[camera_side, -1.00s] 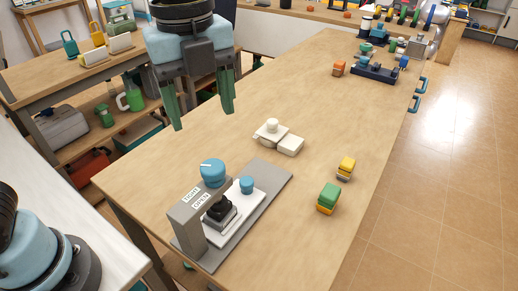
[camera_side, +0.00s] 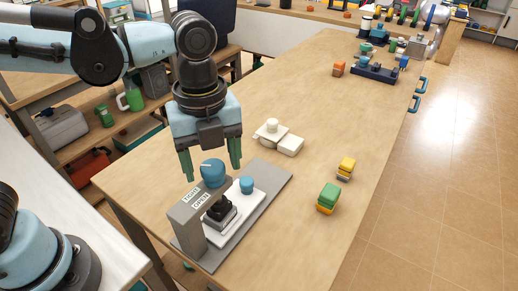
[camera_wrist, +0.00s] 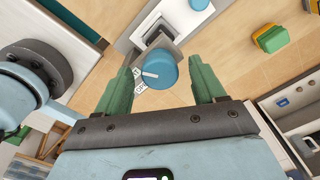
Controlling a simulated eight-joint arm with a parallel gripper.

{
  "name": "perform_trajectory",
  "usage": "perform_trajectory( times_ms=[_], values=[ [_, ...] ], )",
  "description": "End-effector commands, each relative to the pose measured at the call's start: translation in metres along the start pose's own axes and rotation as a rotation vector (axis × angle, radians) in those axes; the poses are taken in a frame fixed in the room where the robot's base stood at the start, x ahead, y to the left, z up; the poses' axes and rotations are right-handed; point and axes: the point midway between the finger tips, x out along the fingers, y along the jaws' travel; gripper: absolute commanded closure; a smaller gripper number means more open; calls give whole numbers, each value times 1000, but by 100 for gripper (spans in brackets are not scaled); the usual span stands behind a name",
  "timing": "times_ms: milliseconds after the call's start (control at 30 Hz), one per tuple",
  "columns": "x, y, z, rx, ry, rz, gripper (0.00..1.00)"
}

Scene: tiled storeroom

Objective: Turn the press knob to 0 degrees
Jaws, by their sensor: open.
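The press knob (camera_side: 212,172) is a blue round knob on top of the grey press frame (camera_side: 187,216), with a white pointer line on it. Labels reading TIGHT and OPEN are on the frame beside it. In the wrist view the knob (camera_wrist: 159,70) lies between and beyond the fingertips, its white line pointing left. My gripper (camera_side: 211,171) has green fingers, open and empty, one on either side of the knob and just above it in the side view. It also shows in the wrist view (camera_wrist: 163,75). I cannot tell whether the fingers touch the knob.
A second blue knob (camera_side: 246,185) stands on the white plate of the press. A white block part (camera_side: 278,137) lies behind it. A green and yellow block stack (camera_side: 328,198) and a yellow one (camera_side: 346,168) stand to the right. The table's middle is clear.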

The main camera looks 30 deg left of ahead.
Motion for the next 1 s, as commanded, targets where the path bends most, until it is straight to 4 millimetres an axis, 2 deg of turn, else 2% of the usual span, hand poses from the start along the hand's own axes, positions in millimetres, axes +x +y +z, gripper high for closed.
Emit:
perform_trajectory(
  times_ms=[200, 500, 567, 867, 1000],
  values=[
    [12, 0, 0, 0, 0, 0, 31],
    [14, 0, 0, 0, 0, 0, 31],
    [14, 0, 0, 0, 0, 0, 38],
    [14, 0, 0, 0, 0, 0, 84],
    [13, 0, 0, -4, 0, 0, 87]
  ],
)
